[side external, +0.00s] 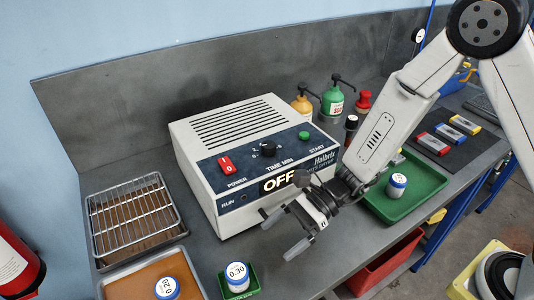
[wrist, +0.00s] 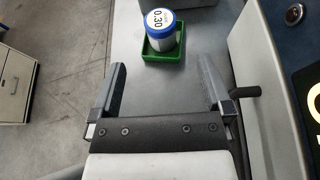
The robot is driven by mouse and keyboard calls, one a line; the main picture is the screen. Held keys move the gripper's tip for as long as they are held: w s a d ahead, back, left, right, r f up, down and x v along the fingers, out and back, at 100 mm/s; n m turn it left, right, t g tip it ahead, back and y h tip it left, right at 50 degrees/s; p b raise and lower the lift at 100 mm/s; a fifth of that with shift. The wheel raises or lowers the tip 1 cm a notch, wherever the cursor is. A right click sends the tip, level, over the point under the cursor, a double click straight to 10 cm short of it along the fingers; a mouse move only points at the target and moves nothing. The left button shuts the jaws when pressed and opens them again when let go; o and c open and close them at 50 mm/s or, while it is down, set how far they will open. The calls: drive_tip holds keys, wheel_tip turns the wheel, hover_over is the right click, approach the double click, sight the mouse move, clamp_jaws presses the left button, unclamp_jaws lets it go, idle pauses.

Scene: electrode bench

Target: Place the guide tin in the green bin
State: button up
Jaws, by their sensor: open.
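A white-capped tin labelled 0.30 (side external: 236,277) stands upright in a small green square tray (side external: 252,285); the wrist view shows this tin (wrist: 161,28) just beyond my fingertips. A tin labelled 0.20 (side external: 167,288) stands on the brown-lined tray at the front left. Another white-capped tin (side external: 397,184) sits in the large green bin (side external: 414,206) at the right; its label is too small to read. I cannot tell by name which tin is the guide tin. My gripper (side external: 280,238) is open and empty, above the bench in front of the machine, right of the 0.30 tin.
The white machine (side external: 262,155) with an OFF display fills the middle. A wire rack on a tray (side external: 135,215) and a brown-lined tray (side external: 140,277) lie left. Bottles (side external: 333,98) stand behind. A red bin (side external: 385,264) is below the front edge. Bare bench lies below my gripper.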

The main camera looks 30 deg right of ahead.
drive_tip(key=shift+d+r, duration=0.2)
drive_tip(key=shift+d, duration=0.25)
idle(0.4)
drive_tip(key=s+d+n+h, duration=0.1)
drive_tip(key=d, duration=0.1)
drive_tip(key=s+d+n+g+h, duration=0.1)
drive_tip(key=n, duration=0.1)
drive_tip(key=s+d+n+g+h, duration=0.1)
drive_tip(key=s+d+n, duration=0.1)
drive_tip(key=shift+d+f+h, duration=0.1)
drive_tip(key=shift+d+h, duration=0.25)
drive_tip(key=shift+h, duration=0.05)
drive_tip(key=d+n+h, duration=0.1)
drive_tip(key=d, duration=0.1)
drive_tip(key=s+d+n+h, duration=0.1)
drive_tip(key=d+n+h, duration=0.1)
drive_tip(key=d+n, duration=0.1)
drive_tip(key=shift+s+d, duration=0.3)
drive_tip(key=w+d+r+n+t+h, duration=0.1)
drive_tip(key=d+r+n+t+h, duration=0.2)
drive_tip(key=d+n+h, duration=0.3)
drive_tip(key=d+n+t, duration=0.1)
drive_tip(key=d+n, duration=0.2)
drive_tip(key=d, duration=0.3)
drive_tip(key=shift+w+d+r+t+h, duration=0.2)
drive_tip(key=shift+w+d+t+h, duration=0.1)
drive_tip(key=shift+w, duration=0.1)
